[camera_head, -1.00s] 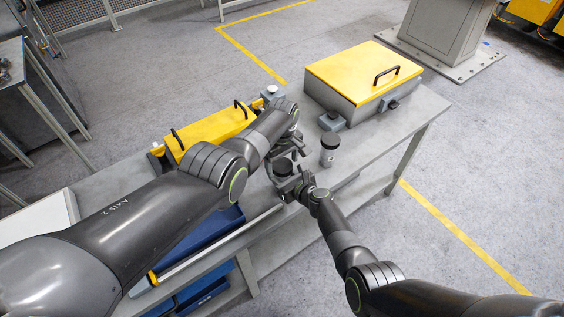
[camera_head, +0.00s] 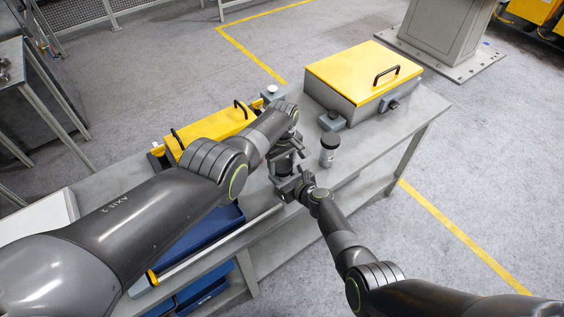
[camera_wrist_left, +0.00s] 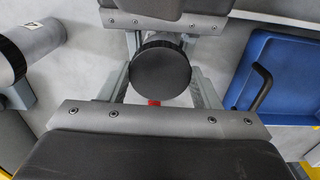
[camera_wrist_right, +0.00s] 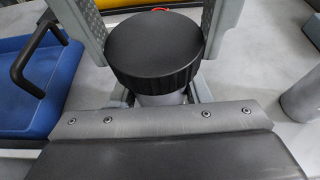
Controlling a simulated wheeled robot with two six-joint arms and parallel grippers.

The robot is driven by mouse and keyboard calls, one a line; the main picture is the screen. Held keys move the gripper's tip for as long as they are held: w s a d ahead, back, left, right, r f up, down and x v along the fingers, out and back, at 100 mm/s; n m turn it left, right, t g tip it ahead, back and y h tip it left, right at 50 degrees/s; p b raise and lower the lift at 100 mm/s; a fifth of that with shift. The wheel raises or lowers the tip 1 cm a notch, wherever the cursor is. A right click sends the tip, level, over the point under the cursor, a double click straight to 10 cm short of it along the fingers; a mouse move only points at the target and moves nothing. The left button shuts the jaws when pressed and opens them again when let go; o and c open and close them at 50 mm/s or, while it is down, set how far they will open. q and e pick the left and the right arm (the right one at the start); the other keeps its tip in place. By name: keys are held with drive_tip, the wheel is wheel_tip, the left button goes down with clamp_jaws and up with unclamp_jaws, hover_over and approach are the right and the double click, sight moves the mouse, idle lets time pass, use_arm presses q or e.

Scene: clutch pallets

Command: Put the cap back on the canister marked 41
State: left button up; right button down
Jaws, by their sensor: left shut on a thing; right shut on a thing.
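The black ribbed cap (camera_wrist_right: 155,50) sits over a grey canister (camera_wrist_right: 162,98) in the right wrist view; whether it is seated on the rim I cannot tell. The cap also shows from above in the left wrist view (camera_wrist_left: 160,70). My left gripper (camera_head: 286,153) comes from above and is shut on the cap, with a finger on either side. My right gripper (camera_head: 285,186) is lower, at the near side, shut on the canister's body. The number on this canister is hidden. In the head view, my grippers hide most of cap and canister.
A second grey canister with a dark top (camera_head: 329,151) stands just right on the grey table. A yellow-lidded box (camera_head: 350,82) is at the back right and a yellow case (camera_head: 212,128) at the back left. A blue tray (camera_head: 205,240) lies front left.

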use_arm(q)
drive_tip(key=m, duration=0.9)
drive_tip(key=shift+f+m, duration=0.1)
drive_tip(key=shift+m, duration=0.2)
drive_tip(key=o, duration=1.1)
drive_tip(key=shift+d, duration=0.1)
drive_tip(key=shift+d+r, duration=0.15)
drive_tip(key=shift+r, duration=0.6)
drive_tip(key=shift+a+r, duration=0.15)
drive_tip(key=shift+r, duration=0.65)
drive_tip(key=shift+a+r, duration=0.1)
drive_tip(key=shift+r, duration=0.7)
drive_tip(key=shift+c, duration=0.6)
